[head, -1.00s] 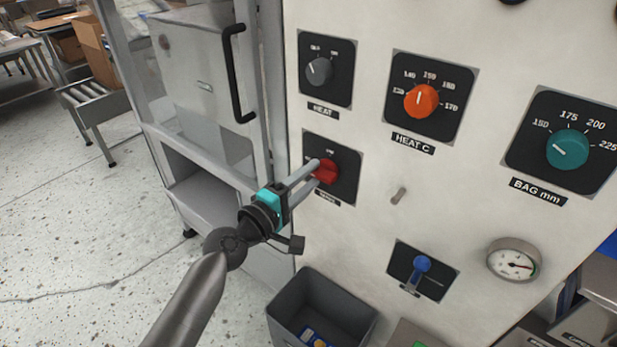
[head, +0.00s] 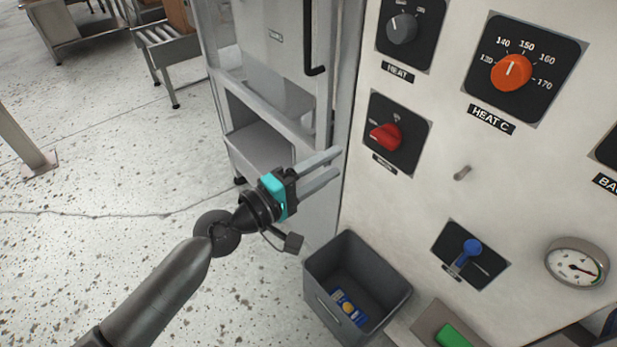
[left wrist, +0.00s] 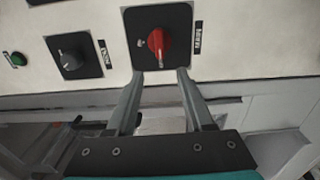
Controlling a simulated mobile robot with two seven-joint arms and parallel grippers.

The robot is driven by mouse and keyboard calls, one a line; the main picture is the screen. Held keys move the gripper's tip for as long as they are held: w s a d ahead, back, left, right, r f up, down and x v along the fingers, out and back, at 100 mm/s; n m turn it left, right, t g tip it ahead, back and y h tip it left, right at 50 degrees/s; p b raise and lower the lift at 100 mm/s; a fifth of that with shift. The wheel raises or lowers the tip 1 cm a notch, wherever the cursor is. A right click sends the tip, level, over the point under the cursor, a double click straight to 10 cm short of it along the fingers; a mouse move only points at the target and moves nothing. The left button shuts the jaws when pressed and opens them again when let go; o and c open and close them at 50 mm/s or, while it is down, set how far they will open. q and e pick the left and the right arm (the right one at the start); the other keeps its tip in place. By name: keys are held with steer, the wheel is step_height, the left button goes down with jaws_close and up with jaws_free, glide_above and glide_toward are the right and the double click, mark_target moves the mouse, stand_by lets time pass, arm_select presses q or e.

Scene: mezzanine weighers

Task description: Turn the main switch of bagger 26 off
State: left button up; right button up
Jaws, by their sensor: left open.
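The red rotary switch (head: 386,137) sits on a black plate on the white machine panel. Its handle lies sideways, pointing to the left mark; another mark is above it. The mark texts and the label below are too blurred to read surely. In the left wrist view the red switch (left wrist: 160,42) is straight ahead, its pale-tipped end toward me. My left gripper (head: 338,163) is open and empty, apart from the switch, left of and a little below it. Its fingertips (left wrist: 160,74) show below the switch in the wrist view. My right gripper is out of view.
Above are a grey HEAT switch (head: 402,29) and an orange HEAT C dial (head: 511,72). A small peg (head: 462,172), blue lever (head: 472,247) and gauge (head: 577,265) are right. A grey bin (head: 396,292) stands below. The floor at left is mostly clear.

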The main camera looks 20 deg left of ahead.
arm_select(q)
steer(key=b+v, duration=0.1)
steer(key=v, duration=0.3)
steer(key=shift+s+a, duration=0.1)
steer(key=shift+s, duration=0.05)
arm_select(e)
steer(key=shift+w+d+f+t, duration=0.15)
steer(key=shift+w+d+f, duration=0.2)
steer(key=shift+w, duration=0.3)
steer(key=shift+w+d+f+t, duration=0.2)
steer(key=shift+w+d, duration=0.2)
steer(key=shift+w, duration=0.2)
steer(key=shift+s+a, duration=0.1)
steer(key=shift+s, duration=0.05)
